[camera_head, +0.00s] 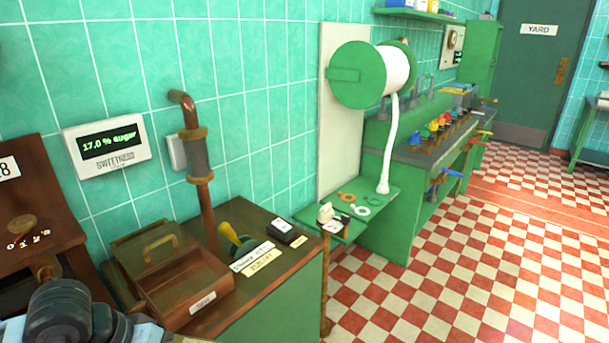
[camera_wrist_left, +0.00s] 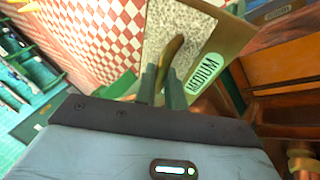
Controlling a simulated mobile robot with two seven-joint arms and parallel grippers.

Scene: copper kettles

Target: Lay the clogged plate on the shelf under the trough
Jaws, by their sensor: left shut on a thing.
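My left gripper (camera_wrist_left: 164,82) shows in the left wrist view with its green fingers shut on the handle of a plate (camera_wrist_left: 212,25). The plate has a grey-speckled panel, a tan border and a green label reading MEDIUM. It is tilted in the air, with checkered floor behind it. In the head view the plate and the left fingers are out of sight. I cannot make out for certain which thing is the trough or the shelf under it. My right gripper is not in view.
A brown open box (camera_head: 190,290) stands on the cabinet beside a copper pipe (camera_head: 206,215) and a yellow-green lever (camera_head: 235,240). A sugar display (camera_head: 107,145) hangs on the wall. A green bench (camera_head: 425,160) runs along it. The checkered floor at the right is clear.

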